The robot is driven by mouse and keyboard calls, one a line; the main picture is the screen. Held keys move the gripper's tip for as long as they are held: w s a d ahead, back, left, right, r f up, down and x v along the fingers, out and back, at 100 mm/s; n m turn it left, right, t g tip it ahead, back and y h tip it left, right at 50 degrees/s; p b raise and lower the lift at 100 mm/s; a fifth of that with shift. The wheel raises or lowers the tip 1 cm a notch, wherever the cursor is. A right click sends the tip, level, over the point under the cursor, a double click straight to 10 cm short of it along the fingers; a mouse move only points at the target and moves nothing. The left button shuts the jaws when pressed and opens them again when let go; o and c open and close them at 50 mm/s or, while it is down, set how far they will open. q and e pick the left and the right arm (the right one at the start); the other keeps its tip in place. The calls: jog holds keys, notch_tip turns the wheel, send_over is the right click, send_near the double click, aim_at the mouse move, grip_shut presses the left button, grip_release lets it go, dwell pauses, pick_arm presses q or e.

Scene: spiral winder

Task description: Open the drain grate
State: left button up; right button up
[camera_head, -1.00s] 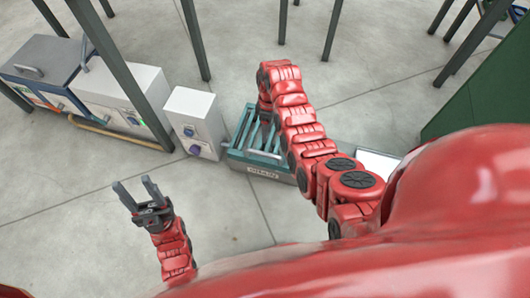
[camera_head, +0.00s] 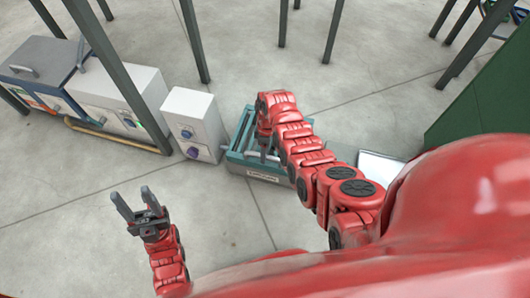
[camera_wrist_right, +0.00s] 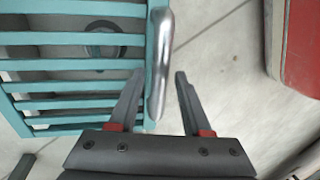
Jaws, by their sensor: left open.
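A curved metal handle (camera_wrist_right: 160,60) stands at the grate's right edge. My right gripper (camera_wrist_right: 160,75) is open, with one finger on each side of the handle in the picture; contact cannot be told. My left gripper (camera_head: 135,200) is open and empty above bare floor, left of the grate.
A white box with knobs (camera_head: 193,122) stands just left of the drain. A larger white cabinet (camera_head: 118,95) and a grey-blue box (camera_head: 42,65) are further left. Dark posts (camera_head: 195,40) rise behind. Floor in front is clear.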

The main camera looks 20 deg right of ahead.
grip_shut()
dwell(1.2)
